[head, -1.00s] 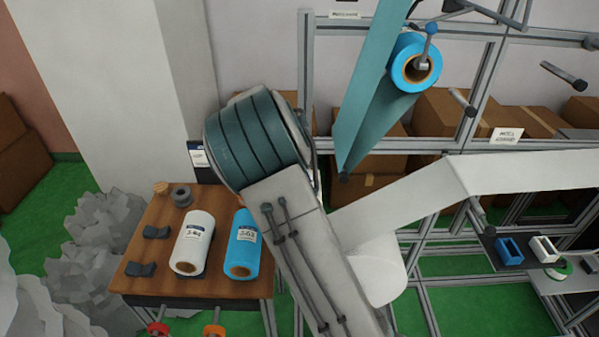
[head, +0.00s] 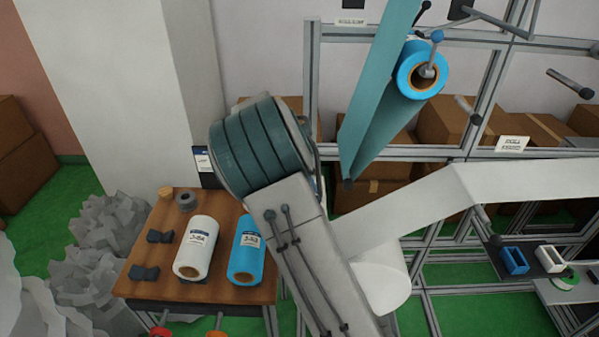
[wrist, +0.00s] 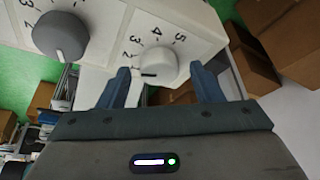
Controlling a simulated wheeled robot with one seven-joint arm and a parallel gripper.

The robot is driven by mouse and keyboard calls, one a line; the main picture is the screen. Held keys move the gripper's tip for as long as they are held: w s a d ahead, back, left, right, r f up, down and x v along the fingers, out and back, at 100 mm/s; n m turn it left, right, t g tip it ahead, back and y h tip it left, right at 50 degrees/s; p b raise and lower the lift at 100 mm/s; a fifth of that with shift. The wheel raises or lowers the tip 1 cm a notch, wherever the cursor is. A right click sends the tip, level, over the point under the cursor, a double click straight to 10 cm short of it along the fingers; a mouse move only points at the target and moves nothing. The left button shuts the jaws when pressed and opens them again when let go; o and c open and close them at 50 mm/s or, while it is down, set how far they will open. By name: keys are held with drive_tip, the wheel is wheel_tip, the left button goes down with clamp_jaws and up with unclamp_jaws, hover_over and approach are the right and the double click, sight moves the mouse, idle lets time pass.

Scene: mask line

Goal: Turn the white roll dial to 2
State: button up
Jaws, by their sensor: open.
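The white dial (wrist: 158,65) sits on a pale panel (wrist: 120,23) in the wrist view, with numerals up to 5 around it. Its dark pointer line points left, close to the low numerals; it looks nearest the 1. My gripper (wrist: 160,71) is open, with one blue finger to the left of the white dial and one to the right. I cannot tell whether either finger touches it. A grey dial (wrist: 60,36) with a white pointer line is to the left on the same panel. In the head view my arm hides the dials and my gripper.
A wooden table (head: 150,255) holds a white roll (head: 196,250) and a blue roll (head: 247,255). A blue roll (head: 421,68) hangs on the metal frame (head: 312,70), with a white web (head: 425,208) below. Cardboard boxes (wrist: 279,45) are beyond the panel.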

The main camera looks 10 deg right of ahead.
drive_tip(key=b+v, duration=0.2)
drive_tip(key=v, duration=1.1)
drive_tip(key=shift+a+r, duration=0.2)
drive_tip(key=shift+r, duration=0.1)
drive_tip(key=s+d+f+n+t+y, duration=0.1)
drive_tip(key=s+n, duration=0.6)
drive_tip(key=s, duration=0.8)
drive_tip(key=s+d+f+n+t+y, duration=0.1)
drive_tip(key=s+n, duration=0.5)
drive_tip(key=s, duration=1)
drive_tip(key=shift+s+d+f+n+y, duration=0.15)
drive_tip(key=shift+d+f+n+y, duration=0.25)
drive_tip(key=shift+d+f+y, duration=1.05)
drive_tip(key=shift+d+r+h, duration=0.35)
drive_tip(key=shift+d+r, duration=0.1)
drive_tip(key=shift+r, duration=0.15)
